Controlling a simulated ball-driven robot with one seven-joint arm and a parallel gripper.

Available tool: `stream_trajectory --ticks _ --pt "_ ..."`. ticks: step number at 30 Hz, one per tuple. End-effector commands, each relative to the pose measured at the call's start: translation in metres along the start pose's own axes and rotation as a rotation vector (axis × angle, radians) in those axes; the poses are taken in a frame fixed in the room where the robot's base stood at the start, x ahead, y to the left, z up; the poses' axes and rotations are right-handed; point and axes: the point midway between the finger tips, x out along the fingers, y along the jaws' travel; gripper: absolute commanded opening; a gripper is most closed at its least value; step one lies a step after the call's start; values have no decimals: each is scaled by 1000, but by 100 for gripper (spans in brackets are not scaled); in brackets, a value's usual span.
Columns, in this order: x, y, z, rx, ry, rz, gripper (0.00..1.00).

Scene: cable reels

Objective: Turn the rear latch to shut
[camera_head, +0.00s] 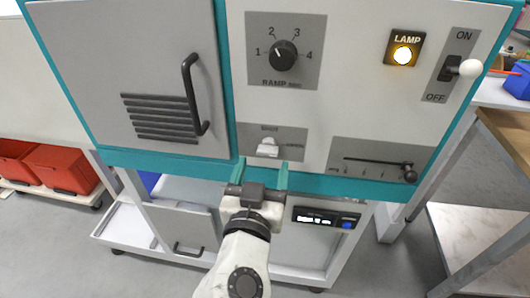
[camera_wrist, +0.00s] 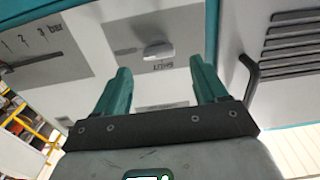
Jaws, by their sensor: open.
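A small white turn knob (camera_head: 268,148), apparently the latch, sits on a grey plate (camera_head: 294,134) low on the machine's front, right of the grey door. Its plate carries small lettering that I cannot read for sure. In the wrist view the knob (camera_wrist: 158,50) lies roughly crosswise, just beyond and between the fingertips. My gripper (camera_head: 261,170) points at the panel from below with its two teal fingers apart and nothing between them. The gripper also shows in the wrist view (camera_wrist: 160,70). It appears apart from the knob.
The grey door (camera_head: 135,60) has a dark bar handle (camera_head: 192,95) left of the knob. A ramp dial (camera_head: 284,55), a slider (camera_head: 409,174), a lit lamp (camera_head: 403,55) and an ON/OFF lever (camera_head: 468,68) are nearby. Red bins (camera_head: 62,168) stand left; a workbench (camera_head: 505,125) stands right.

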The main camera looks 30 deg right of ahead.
Motion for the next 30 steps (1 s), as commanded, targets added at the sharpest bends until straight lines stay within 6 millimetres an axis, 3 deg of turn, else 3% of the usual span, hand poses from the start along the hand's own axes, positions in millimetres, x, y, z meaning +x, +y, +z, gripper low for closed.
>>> stream_trajectory --ticks 3,9,21,30 --pt "21 0 -1 0 0 2 72" --pt "43 0 0 -1 0 0 72" --pt "50 0 0 -1 -1 0 72" --pt "50 0 0 -1 -1 0 43"
